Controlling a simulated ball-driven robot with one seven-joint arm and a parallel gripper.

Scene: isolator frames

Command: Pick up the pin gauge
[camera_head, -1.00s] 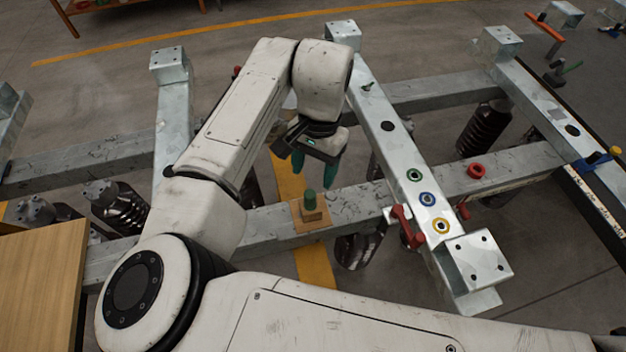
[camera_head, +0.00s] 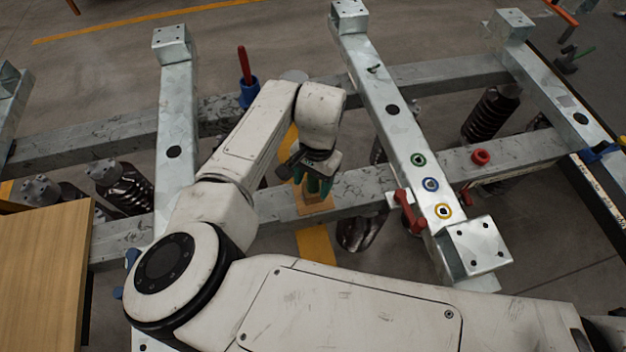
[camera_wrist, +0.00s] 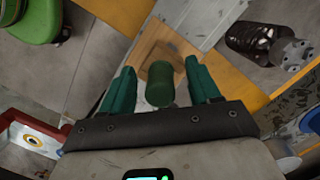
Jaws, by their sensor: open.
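The pin gauge appears as a green cylinder (camera_wrist: 161,84) standing on a small wooden block (camera_head: 318,207) on a grey beam. My gripper (camera_head: 312,184) is directly over the block in the head view, with its teal fingers pointing down. In the wrist view my gripper (camera_wrist: 160,68) is open, with one finger on each side of the green cylinder. A gap shows on both sides, so the fingers do not seem to touch it. In the head view the cylinder is mostly hidden by the fingers, and its lower part is hidden.
A red pin in a blue holder (camera_head: 248,92) stands on the rear beam. To the right, a cross beam (camera_head: 392,110) carries green, blue and yellow rings, with a red clamp (camera_head: 408,212) beside it. A wooden table (camera_head: 42,265) is at lower left.

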